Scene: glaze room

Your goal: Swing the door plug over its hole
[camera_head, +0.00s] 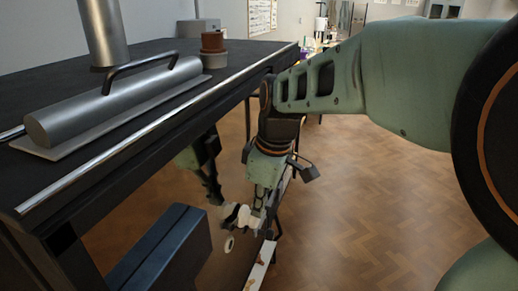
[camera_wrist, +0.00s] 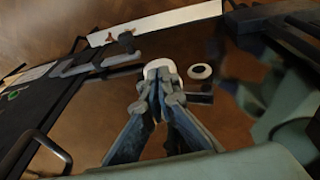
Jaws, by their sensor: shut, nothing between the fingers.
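My gripper (camera_head: 250,212) reaches down beside the dark table, with its fingers shut and empty. In the wrist view its fingertips (camera_wrist: 157,88) meet close against a rounded white piece, which looks like the plug (camera_wrist: 160,66); whether they touch it I cannot tell. A pale ring with a dark centre, apparently the hole (camera_wrist: 201,71), lies just right of the white piece, which does not cover it. In the head view the ring (camera_head: 229,244) sits below the fingertips. The white piece (camera_head: 230,210) is partly confused with my fingers there. The shiny brown surface around them seems to mirror my arm.
The dark table (camera_head: 130,165) with a metal roller (camera_head: 120,105) stands at left. A blue box (camera_head: 165,255) is below it. A white strip (camera_head: 260,268) lies near the ring. Wooden floor (camera_head: 380,215) is open at right.

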